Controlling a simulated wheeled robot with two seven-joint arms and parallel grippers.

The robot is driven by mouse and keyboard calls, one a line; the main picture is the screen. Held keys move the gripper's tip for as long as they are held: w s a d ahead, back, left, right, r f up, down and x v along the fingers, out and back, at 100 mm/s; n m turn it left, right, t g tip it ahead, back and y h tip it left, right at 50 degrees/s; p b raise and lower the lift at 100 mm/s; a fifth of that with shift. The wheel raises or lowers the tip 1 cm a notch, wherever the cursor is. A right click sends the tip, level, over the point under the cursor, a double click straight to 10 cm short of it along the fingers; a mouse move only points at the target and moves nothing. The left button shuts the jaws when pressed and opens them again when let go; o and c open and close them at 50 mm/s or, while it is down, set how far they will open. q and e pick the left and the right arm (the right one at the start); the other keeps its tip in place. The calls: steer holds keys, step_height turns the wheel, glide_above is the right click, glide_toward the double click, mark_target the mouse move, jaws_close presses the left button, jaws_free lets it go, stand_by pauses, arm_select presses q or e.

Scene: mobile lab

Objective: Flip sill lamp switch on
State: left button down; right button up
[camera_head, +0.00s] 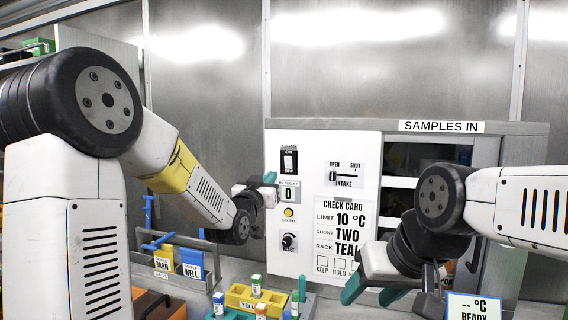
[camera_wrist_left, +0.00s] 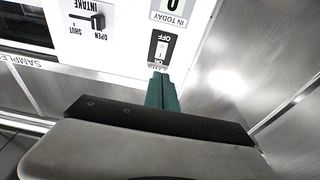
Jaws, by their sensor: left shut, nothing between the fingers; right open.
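The lamp switch (camera_head: 289,161) is a small black plate on the white panel, marked ON at the top and OFF at the bottom. Its label is too small to read fully. In the left wrist view the switch (camera_wrist_left: 160,46) appears upside down, with OFF legible and its ON end close to my fingertips. I cannot tell which way its toggle sits. My left gripper (camera_head: 270,178) is shut and empty, its teal fingertips just left of the switch; they also show in the left wrist view (camera_wrist_left: 162,90). Whether they touch the panel is unclear. My right gripper (camera_head: 373,291) is open and empty, low before the panel.
The panel also holds an intake slider (camera_head: 346,175), a counter (camera_head: 289,195), a yellow button (camera_head: 289,212), a knob (camera_head: 289,241) and a check card (camera_head: 341,235). Below are a yellow rack (camera_head: 240,298) with vials and a grey bin (camera_head: 190,275). A SAMPLES IN hatch (camera_head: 440,127) is right.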

mark_target(288, 158)
arm_select(q)
steer(key=x, duration=1.3)
steer(key=shift+w+d, duration=0.1)
steer(key=shift+w, duration=0.3)
steer(key=shift+d+r, duration=0.1)
steer(key=shift+r, duration=0.05)
steer(key=shift+w, duration=0.15)
steer(key=shift+g, duration=0.3)
